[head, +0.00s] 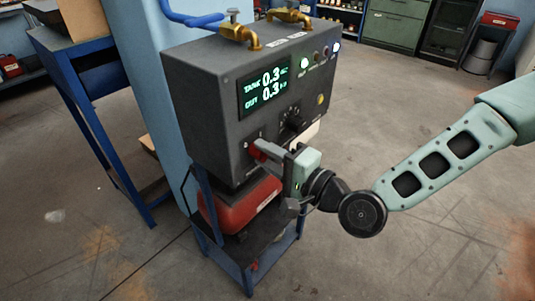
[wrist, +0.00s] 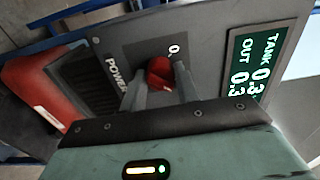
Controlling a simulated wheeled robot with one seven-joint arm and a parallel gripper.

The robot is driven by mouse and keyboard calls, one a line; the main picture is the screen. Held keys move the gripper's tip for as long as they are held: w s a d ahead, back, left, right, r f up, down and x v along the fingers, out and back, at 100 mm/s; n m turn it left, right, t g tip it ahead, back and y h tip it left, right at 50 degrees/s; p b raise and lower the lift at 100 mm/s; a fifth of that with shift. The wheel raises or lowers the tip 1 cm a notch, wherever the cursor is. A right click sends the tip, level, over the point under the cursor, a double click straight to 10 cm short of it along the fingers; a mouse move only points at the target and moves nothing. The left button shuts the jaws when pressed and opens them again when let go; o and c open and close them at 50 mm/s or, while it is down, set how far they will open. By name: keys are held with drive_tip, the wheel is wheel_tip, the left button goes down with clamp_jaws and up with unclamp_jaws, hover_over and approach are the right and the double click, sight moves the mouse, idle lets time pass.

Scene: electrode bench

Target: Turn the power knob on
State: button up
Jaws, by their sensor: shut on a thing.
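The red power knob (wrist: 160,72) sits on the dark front panel of the grey control box (head: 195,105), beside the "POWER" label in the wrist view. A "0" mark shows next to it there. My gripper (wrist: 161,82) has its two fingers on either side of the knob and is shut on it. In the head view my gripper (head: 264,151) reaches the lower left of the box front from the right and hides most of the knob. The knob's exact angle is hard to tell. The lit green display (head: 264,88) reads TANK 0.3 and OUT 0.3.
A black dial (head: 291,123) and small lamps lie right of the knob on the panel. Brass fittings (head: 240,35) and a blue hose top the box. A red tank (head: 240,203) sits below on a blue stand. Open floor lies to the right.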

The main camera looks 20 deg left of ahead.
idle(0.3)
drive_tip(key=o, duration=1)
drive_tip(key=shift+c, duration=0.2)
drive_tip(key=p+v, duration=0.7)
drive_tip(key=v, duration=1)
drive_tip(key=shift+d, duration=0.25)
drive_tip(key=shift+s+f, duration=0.1)
